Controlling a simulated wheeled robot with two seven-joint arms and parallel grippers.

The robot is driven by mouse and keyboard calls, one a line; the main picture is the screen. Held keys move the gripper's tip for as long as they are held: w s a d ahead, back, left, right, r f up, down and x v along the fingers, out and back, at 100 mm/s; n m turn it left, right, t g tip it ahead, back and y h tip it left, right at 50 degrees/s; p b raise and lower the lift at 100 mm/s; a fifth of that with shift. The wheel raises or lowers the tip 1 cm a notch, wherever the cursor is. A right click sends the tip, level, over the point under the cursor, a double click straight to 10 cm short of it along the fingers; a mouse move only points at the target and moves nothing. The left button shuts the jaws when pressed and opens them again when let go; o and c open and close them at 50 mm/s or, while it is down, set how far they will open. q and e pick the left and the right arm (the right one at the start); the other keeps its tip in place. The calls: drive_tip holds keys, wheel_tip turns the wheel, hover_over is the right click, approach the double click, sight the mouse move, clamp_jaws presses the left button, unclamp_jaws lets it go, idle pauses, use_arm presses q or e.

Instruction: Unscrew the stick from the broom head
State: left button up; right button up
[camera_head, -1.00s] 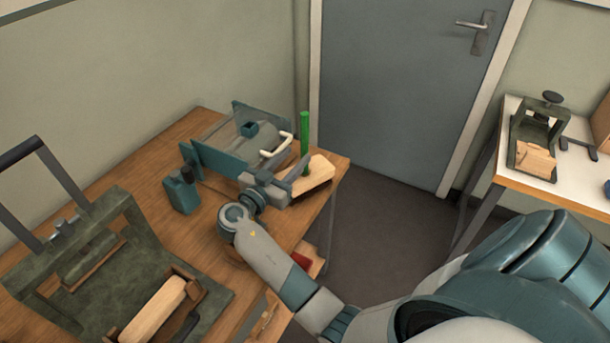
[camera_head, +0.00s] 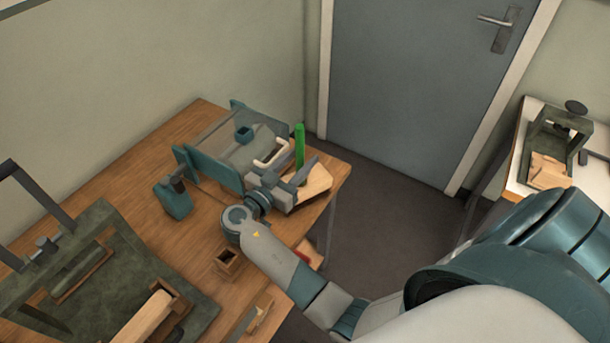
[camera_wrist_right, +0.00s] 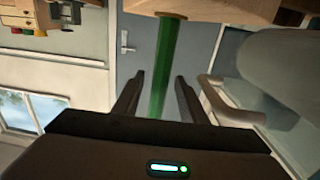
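The broom head is a pale wooden block (camera_head: 316,185) lying near the table's far right corner. The green stick (camera_head: 299,145) stands upright from it. In the right wrist view the stick (camera_wrist_right: 162,70) runs between my two fingers, and the wooden block (camera_wrist_right: 210,9) is at the top edge. My right gripper (camera_head: 298,178) is beside the stick, low over the block. In the right wrist view my right gripper (camera_wrist_right: 160,80) is open, with a clear gap on the stick's left and little gap on its right. My left gripper is not in view.
A teal machine with a pale handle (camera_head: 271,153) stands just left of the stick. Open floor lies to the right.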

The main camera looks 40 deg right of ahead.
drive_tip(key=shift+s+a+r, duration=0.1)
drive_tip(key=shift+a, duration=0.1)
idle(0.3)
drive_tip(key=shift+d, duration=0.1)
drive_tip(key=c, duration=0.4)
clamp_jaws()
idle(0.8)
